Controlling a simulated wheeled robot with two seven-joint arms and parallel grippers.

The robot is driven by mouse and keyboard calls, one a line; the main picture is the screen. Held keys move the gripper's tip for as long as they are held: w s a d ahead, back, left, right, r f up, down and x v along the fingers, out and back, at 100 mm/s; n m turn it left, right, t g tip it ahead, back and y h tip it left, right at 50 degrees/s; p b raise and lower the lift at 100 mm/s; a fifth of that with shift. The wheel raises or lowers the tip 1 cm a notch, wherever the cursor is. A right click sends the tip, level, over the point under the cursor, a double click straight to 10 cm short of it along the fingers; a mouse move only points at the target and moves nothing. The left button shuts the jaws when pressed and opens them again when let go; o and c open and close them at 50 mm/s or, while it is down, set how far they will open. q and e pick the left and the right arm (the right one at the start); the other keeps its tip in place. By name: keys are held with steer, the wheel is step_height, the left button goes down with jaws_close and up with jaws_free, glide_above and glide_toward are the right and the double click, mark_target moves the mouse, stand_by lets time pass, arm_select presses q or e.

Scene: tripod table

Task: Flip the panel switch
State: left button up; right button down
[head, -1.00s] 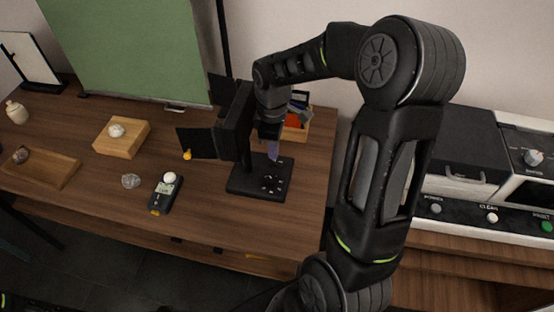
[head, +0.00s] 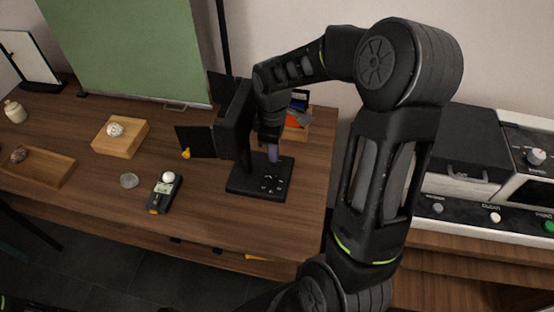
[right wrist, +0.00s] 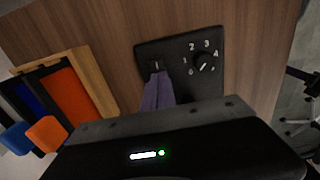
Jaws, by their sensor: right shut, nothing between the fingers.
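The black switch panel (head: 242,188) lies flat on the wooden table, below a black upright stand. In the right wrist view the panel (right wrist: 180,43) shows a numbered dial (right wrist: 203,63) at right and the switch (right wrist: 156,65) at left. My right gripper (head: 273,155) points down at the panel, its purple-grey fingers shut and empty. In the right wrist view its fingertips (right wrist: 158,76) are right at the switch and partly cover it. I cannot tell whether they touch it or which way it is set. My left gripper is not in view.
A wooden box with colored items (head: 297,125) stands just behind the panel. A black handheld meter (head: 164,193), a wooden block (head: 121,138) and a wooden tray (head: 38,166) lie to the left. A white appliance with knobs (head: 484,215) stands at the right.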

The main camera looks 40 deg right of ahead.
steer(key=shift+f, duration=0.1)
steer(key=shift+r+p, duration=2.8)
steer(key=shift+r, duration=0.7)
